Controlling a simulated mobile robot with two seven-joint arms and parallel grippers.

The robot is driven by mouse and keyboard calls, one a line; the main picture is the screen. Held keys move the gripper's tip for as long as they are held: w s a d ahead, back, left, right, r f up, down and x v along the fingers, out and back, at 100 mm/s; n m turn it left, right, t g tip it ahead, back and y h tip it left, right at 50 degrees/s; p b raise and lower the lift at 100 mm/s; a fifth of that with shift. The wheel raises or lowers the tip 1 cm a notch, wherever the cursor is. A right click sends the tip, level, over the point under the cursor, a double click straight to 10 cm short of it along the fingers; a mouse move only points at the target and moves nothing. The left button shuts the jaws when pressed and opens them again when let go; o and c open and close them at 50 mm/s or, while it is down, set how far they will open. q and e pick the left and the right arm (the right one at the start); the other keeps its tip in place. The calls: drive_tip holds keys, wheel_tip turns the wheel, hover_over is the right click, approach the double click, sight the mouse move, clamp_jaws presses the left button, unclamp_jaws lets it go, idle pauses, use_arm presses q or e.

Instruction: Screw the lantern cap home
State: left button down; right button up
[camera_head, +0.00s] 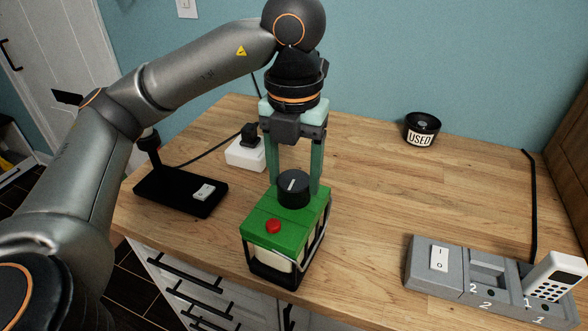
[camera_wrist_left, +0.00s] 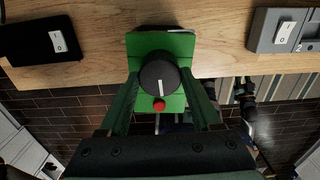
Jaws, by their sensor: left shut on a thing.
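The green lantern (camera_head: 266,218) stands upright near the front edge of the wooden counter, with a red button (camera_head: 273,226) on its top and a wire handle at its side. The round black cap (camera_head: 293,190), with a white line mark, sits on the lantern's top. My left gripper (camera_head: 295,184) points straight down from above, shut on the cap with one finger on each side. In the left wrist view the cap (camera_wrist_left: 160,75) is between the green fingers, its white mark pointing toward the red button. Threads under the cap are hidden. My right gripper is not seen.
A black tray with a white switch (camera_head: 180,192) lies to the left, beside a white box with a black plug (camera_head: 246,153). A black "USED" container (camera_head: 421,129) stands at the back. A grey numbered holder (camera_head: 480,277) with a white keypad device (camera_head: 553,276) is at front right. The middle right counter is clear.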

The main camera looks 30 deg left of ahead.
use_arm(q)
drive_tip(key=shift+f, duration=0.15)
drive_tip(key=shift+m, duration=1.5)
drive_tip(key=shift+m, duration=0.9)
drive_tip(key=shift+f+m, duration=0.1)
drive_tip(key=shift+m, duration=0.5)
drive_tip(key=shift+p, duration=0.3)
drive_tip(key=shift+m, duration=1.5)
